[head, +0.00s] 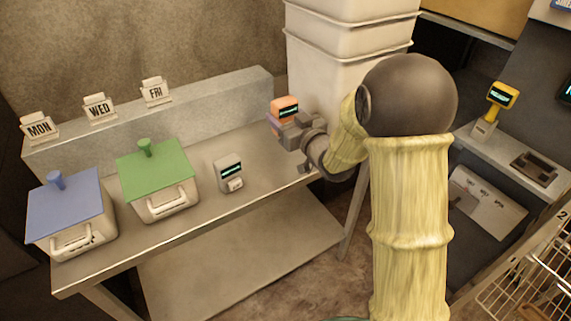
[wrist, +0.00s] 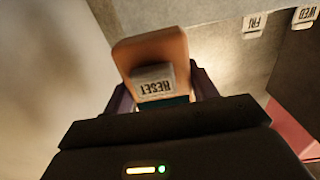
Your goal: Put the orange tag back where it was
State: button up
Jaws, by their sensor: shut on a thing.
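The orange tag (head: 285,105) has a small dark screen with lit text. It is held up near the far right end of the steel table, in front of the white stacked bins. My gripper (head: 285,122) is shut on it. In the wrist view the orange tag (wrist: 152,48) stands between the fingers of my gripper (wrist: 162,98), with a pale block marked RESET, upside down, on its face. The fingers partly hide its lower part. I cannot tell whether the tag touches anything besides the gripper.
A white tag with a screen (head: 229,172) stands on the steel table (head: 210,203). Left of it are a green-lidded box (head: 155,172) and a blue-lidded box (head: 70,208). MON, WED and FRI cards line the back ledge (head: 215,108). A yellow tag (head: 502,95) stands on the right counter. White bins (head: 340,70) rise behind my gripper.

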jog(key=shift+s, duration=0.1)
jog(key=shift+s+a+f, duration=0.15)
notch_tip(320, 180, down, 6)
jog(key=shift+r, duration=0.1)
dwell(0.4)
jog(key=shift+f, duration=1.85)
jog(key=shift+f, duration=0.1)
jog(key=shift+f+b, duration=0.1)
jog(key=shift+b, duration=0.3)
jog(key=o, duration=1.1)
